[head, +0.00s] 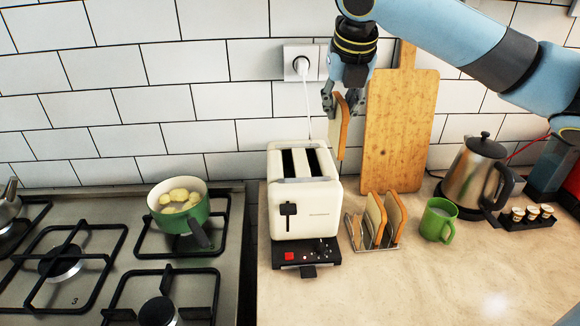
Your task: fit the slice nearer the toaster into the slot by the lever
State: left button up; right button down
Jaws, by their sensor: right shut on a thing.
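The cream toaster (305,215) stands on the counter with two dark open slots on top, a left slot (288,164) and a right slot (314,163). Its black lever (288,209) is on the front face, toward the left. My right gripper (342,99) is shut on a bread slice (341,128), which hangs upright above and to the right of the toaster's back, clear of the slots. A wire rack (356,236) right of the toaster holds a nearer slice (375,217) and a farther slice (396,216). My left gripper is out of view.
A wooden board (402,130) leans on the wall behind the rack. A white cord runs from the socket (302,64) down behind the toaster. A green mug (438,220) and a steel kettle (475,175) stand to the right. A hob with a green pot (178,220) is left.

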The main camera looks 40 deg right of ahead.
jog(key=shift+w+f, duration=0.1)
jog(key=shift+w, duration=0.2)
jog(key=w+a+f+p, duration=0.2)
jog(key=w+f+p, duration=0.1)
jog(key=w+f, duration=0.7)
jog(key=shift+w+f, duration=0.3)
jog(key=shift+w, duration=0.15)
jog(key=shift+f, duration=0.15)
jog(key=shift+f, duration=0.5)
jog(key=c, duration=1.3)
grip_release()
jog(key=shift+c, duration=0.2)
